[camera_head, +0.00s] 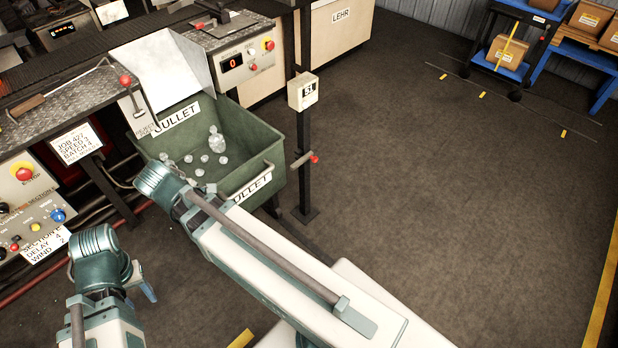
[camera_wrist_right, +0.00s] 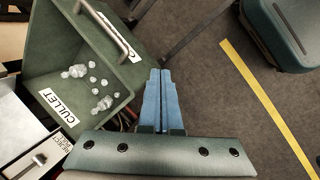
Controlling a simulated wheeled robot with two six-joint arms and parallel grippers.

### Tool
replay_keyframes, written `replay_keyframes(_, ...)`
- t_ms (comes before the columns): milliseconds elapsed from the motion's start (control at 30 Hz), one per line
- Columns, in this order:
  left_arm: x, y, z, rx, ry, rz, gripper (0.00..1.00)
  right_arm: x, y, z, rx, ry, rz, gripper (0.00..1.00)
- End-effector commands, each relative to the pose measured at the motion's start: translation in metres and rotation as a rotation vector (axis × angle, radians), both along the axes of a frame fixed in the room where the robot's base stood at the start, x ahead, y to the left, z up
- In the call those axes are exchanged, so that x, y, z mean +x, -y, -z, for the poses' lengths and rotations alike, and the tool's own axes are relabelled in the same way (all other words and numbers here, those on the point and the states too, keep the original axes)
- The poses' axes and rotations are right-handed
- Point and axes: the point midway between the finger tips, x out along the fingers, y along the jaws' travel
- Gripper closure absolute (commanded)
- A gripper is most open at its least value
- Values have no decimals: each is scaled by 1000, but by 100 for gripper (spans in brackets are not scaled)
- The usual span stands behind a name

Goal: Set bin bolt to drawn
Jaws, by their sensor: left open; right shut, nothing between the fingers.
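The green cullet bin (camera_head: 229,126) stands below the chute with glass pieces in it. A short rod with a red knob (camera_head: 314,159) sticks out of the dark post at the bin's right; it looks like the bin bolt, but how far it is drawn I cannot tell. My left gripper (camera_head: 112,300) is open at the lower left, its fingers partly hidden by its own arm. My right arm crosses in front of the bin and hides its own gripper in the head view. In the right wrist view the right gripper (camera_wrist_right: 160,72) is shut and empty, beside the bin (camera_wrist_right: 125,82).
A white box (camera_head: 303,91) is mounted on the post above the red knob. Control panels with buttons (camera_head: 25,173) line the left. Blue carts with boxes (camera_head: 505,52) stand at the back right. The floor right of the post is clear.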

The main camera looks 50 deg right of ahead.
Motion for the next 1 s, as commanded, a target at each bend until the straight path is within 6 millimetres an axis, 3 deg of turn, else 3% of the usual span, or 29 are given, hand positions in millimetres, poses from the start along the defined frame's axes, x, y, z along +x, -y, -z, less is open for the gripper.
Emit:
replay_keyframes(33,0,0,28,0,0,0,50,8,14,26,-27,0,-26,100)
replay_keyframes(100,0,0,45,0,1,0,50,16,33,40,-67,-6,-71,100)
replay_keyframes(500,0,0,147,0,2,1,50,48,141,120,-315,-97,-322,100)
replay_keyframes(1000,1,0,274,1,3,2,50,58,280,209,-612,-372,-614,100)
